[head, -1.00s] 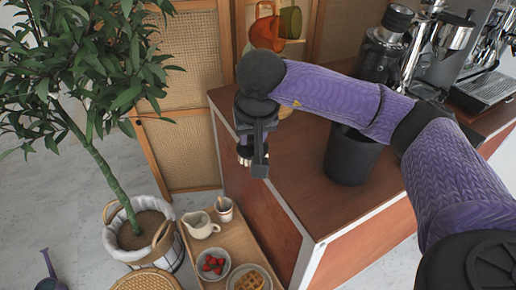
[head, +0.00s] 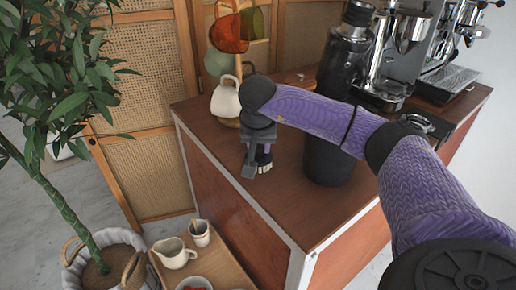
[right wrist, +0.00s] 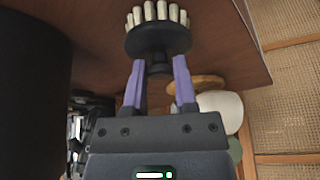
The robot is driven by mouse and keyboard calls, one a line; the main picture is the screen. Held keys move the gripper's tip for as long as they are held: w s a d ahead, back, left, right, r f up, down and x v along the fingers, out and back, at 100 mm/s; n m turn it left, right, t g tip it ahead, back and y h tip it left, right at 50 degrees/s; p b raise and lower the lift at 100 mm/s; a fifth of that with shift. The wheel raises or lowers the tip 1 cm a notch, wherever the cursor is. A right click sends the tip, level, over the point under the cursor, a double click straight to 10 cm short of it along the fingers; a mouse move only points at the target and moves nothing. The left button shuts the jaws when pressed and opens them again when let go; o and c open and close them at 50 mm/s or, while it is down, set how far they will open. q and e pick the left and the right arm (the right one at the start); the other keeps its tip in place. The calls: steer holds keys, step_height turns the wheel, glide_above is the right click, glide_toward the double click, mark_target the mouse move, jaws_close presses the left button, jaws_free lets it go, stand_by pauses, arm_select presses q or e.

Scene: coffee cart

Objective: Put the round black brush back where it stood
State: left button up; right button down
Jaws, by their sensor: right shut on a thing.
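The round black brush (right wrist: 158,40) with a ring of cream bristles is in my right gripper (right wrist: 158,85); both fingers close on its narrow neck in the right wrist view. In the head view the gripper (head: 253,160) points down over the left part of the wooden cart top (head: 290,200). The brush's pale bristles (head: 264,168) show just beside the fingers, low over the wood. I cannot tell whether they touch it. My left gripper is not in view.
A tall black canister (head: 329,160) stands close right of the gripper. Behind it is a cup stand with a white cup (head: 226,98) and an orange cup (head: 230,32). A grinder (head: 345,55) and coffee machine stand at the back right. The front cart top is clear.

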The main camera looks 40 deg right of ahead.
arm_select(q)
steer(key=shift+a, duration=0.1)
arm_select(e)
steer(key=shift+c, duration=2)
jaws_free()
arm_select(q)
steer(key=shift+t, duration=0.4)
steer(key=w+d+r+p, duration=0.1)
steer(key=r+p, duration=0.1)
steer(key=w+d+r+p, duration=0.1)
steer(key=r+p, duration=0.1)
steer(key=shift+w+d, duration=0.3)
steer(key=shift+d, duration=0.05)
arm_select(e)
steer(key=v, duration=1.2)
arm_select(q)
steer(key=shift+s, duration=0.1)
arm_select(e)
steer(key=shift+r, duration=0.1)
